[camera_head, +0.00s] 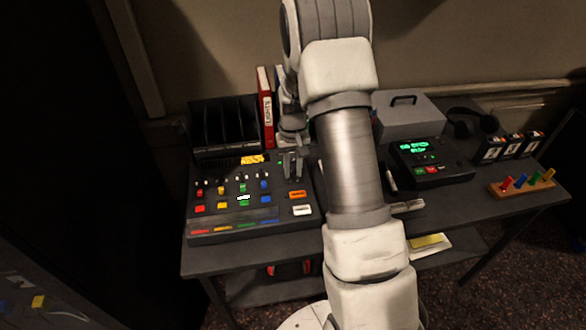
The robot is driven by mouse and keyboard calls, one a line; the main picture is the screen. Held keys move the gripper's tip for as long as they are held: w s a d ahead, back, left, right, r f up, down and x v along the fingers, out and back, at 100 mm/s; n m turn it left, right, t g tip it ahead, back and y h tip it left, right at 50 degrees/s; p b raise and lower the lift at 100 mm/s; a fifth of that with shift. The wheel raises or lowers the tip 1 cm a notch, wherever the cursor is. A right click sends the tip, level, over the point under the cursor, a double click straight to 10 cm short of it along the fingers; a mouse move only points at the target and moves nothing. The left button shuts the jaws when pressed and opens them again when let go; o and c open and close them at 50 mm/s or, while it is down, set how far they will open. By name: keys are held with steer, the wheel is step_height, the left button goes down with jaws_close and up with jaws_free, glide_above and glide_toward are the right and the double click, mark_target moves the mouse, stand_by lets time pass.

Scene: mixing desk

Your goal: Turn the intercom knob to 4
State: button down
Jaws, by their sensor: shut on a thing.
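The mixing desk (222,228) is a dark, sloped console with rows of coloured knobs and buttons, on the left part of the table. My gripper (292,174) points down at the upper right part of the desk, its two grey fingers close together. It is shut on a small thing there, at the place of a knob. The fingers hide this knob, which I take to be the intercom knob. Its pointer and the numbers around it cannot be read. An orange button (297,194) and a white button (302,210) lie just below the fingers.
A black file rack (222,125) and a red binder (266,108) stand behind the desk. To the right are a device with a green display (430,165), a grey case (408,118), headphones (472,122) and a wooden block with coloured pegs (522,183). My arm covers the table's middle.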

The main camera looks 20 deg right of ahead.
mark_target(293, 172)
steer(key=shift+m, duration=0.6)
steer(key=c, duration=0.7)
jaws_free()
steer(key=shift+r, duration=0.1)
step_height(293, 172, up, 17)
steer(key=shift+r+p, duration=0.15)
steer(key=shift+p, duration=0.8)
